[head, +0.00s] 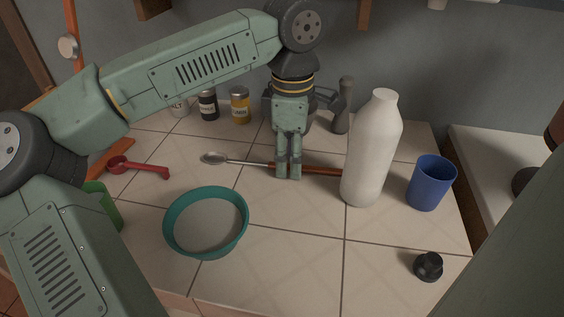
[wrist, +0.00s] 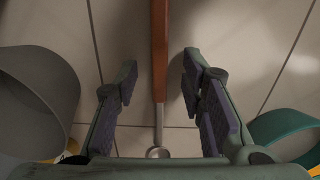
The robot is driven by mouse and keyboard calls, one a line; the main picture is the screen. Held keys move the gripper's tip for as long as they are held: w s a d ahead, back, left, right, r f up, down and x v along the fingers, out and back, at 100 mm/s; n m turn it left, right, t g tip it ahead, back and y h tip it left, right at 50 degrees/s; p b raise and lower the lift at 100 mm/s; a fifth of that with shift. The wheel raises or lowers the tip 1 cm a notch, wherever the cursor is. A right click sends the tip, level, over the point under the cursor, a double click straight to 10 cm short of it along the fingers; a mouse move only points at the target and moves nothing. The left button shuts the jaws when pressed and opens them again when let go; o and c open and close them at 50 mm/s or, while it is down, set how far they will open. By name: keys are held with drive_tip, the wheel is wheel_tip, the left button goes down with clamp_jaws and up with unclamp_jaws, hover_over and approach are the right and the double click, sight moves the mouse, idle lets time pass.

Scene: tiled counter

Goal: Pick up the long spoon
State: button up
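The long spoon (head: 322,169) lies flat on the tiled counter in the head view, its wooden handle to the right and its metal bowl to the left. My gripper (head: 288,178) points down over the spoon, hiding part of it where shaft and handle meet. In the wrist view, the brown handle (wrist: 159,45) runs between my two spread fingers (wrist: 160,78), with a visible gap on each side. The fingers are open and hold nothing. The spoon's round metal end shows at the bottom of that view, partly cut off by the gripper body.
A white bottle (head: 372,150) stands close by the handle end. A teal bowl (head: 178,242) sits in front to the left. A blue cup (head: 431,184), a black knob-like item (head: 428,266), a red scoop (head: 140,167) and jars (head: 240,106) stand around. Front middle tiles are clear.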

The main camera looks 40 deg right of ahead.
drive_tip(key=shift+f, duration=0.2)
drive_tip(key=shift+c, duration=0.4)
clamp_jaws()
